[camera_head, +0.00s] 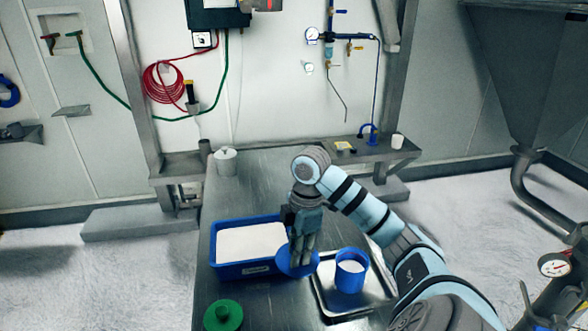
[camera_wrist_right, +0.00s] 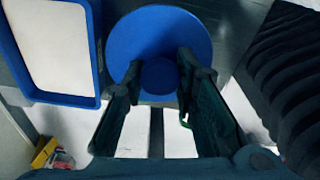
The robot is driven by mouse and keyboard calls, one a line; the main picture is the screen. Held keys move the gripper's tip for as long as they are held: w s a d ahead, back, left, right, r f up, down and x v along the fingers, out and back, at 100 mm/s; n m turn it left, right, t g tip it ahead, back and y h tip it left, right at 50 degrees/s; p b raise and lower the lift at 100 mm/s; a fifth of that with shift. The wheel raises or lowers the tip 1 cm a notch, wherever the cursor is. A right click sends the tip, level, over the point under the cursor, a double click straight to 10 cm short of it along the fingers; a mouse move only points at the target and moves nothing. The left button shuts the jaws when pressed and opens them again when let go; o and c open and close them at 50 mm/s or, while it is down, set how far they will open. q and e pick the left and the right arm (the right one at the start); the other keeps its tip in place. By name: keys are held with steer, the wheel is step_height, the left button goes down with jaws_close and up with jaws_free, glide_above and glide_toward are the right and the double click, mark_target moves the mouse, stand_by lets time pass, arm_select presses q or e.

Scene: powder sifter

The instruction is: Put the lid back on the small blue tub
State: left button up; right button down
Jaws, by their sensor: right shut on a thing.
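The small blue tub (camera_head: 350,272) stands upright and open on a metal tray, with white contents visible inside. The round blue lid (camera_head: 284,266) is left of the tub and apart from it. My right gripper (camera_head: 300,252) points down and is shut on the lid's knob. In the right wrist view, the lid (camera_wrist_right: 178,33) lies flat across the fingertips, with the knob (camera_wrist_right: 160,76) between the fingers. I cannot tell how high the lid is above the table. My left gripper is not in view.
A large blue bin (camera_head: 218,268) of white powder stands just left of the lid. The metal tray (camera_head: 328,302) has a raised rim. A green knobbed lid (camera_head: 222,316) lies at the front left. A lidded pale pot (camera_head: 226,163) stands at the back. The table's (camera_head: 262,180) back is mostly clear.

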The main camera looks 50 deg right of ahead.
steer(key=shift+r+m, duration=0.2)
steer(key=shift+m, duration=0.1)
steer(key=shift+d+f+m+b, duration=0.2)
steer(key=shift+m+b, duration=0.25)
steer(key=shift+m, duration=0.15)
steer(key=s+d+f+m+b, duration=0.1)
steer(key=s+d+m+b, duration=0.2)
steer(key=d+m+b, duration=0.45)
steer(key=s+d+f+m+b, duration=0.1)
steer(key=s+d+m+b, duration=0.3)
steer(key=d+b, duration=0.5)
step_height(320, 180, down, 6)
steer(key=b, duration=0.7)
steer(key=shift+a+t+h, duration=0.3)
steer(key=shift+a+h, duration=0.05)
steer(key=shift+h, duration=0.05)
steer(key=shift+w+n+p, duration=0.2)
steer(key=shift+n+p, duration=0.05)
steer(key=shift+p, duration=0.1)
steer(key=shift+f, duration=0.2)
steer(key=c, duration=0.7)
jaws_free()
steer(key=shift+a, duration=0.1)
steer(key=shift+c, duration=0.2)
